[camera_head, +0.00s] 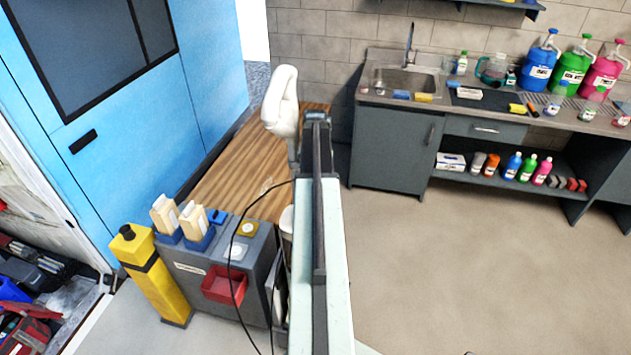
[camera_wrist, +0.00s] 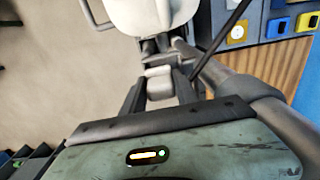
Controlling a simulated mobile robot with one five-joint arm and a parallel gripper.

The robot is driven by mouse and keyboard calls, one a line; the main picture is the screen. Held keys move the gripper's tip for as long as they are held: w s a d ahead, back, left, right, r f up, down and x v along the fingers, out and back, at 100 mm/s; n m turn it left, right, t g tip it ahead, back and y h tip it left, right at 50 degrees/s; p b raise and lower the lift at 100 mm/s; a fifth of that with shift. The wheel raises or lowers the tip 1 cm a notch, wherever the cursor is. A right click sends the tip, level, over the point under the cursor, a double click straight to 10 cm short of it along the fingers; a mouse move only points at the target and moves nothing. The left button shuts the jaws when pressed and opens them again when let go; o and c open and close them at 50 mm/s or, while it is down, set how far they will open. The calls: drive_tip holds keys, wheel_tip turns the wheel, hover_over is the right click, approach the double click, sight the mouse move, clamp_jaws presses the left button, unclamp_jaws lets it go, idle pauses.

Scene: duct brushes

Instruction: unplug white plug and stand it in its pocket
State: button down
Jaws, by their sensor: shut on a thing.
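In the wrist view my gripper (camera_wrist: 160,92) is shut on a small pale block, which looks like the white plug (camera_wrist: 159,84). In the head view my arm hides the jaws and the plug. A thin black cable (camera_head: 234,262) rises from beside the grey cart (camera_head: 258,262) towards my arm; its end is hidden. The cable also shows in the wrist view (camera_wrist: 222,40). On the cart top are a yellow square with a round centre (camera_head: 248,228) and a pale round-cornered piece (camera_head: 236,251). I cannot tell which is the plug's pocket.
Two cream blocks (camera_head: 165,214) stand in blue holders on the cart. A red bin (camera_head: 224,285) hangs on its front, with a yellow canister (camera_head: 152,275) at left. A large white rounded thing (camera_head: 281,102) stands beyond my arm. The floor at right is clear.

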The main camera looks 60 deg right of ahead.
drive_tip(key=shift+a+f+b, duration=0.1)
drive_tip(key=shift+f+b, duration=0.35)
drive_tip(key=shift+f, duration=0.1)
drive_tip(key=shift+s+a+f, duration=0.1)
drive_tip(key=shift+s+a, duration=0.1)
drive_tip(key=shift+b, duration=0.3)
drive_tip(key=shift+a, duration=0.1)
drive_tip(key=shift+w+d+r+p, duration=0.2)
drive_tip(key=shift+w+r+p, duration=0.2)
drive_tip(key=shift+r+p, duration=0.4)
drive_tip(key=shift+s, duration=0.15)
drive_tip(key=shift+d, duration=0.2)
drive_tip(key=shift+f, duration=0.15)
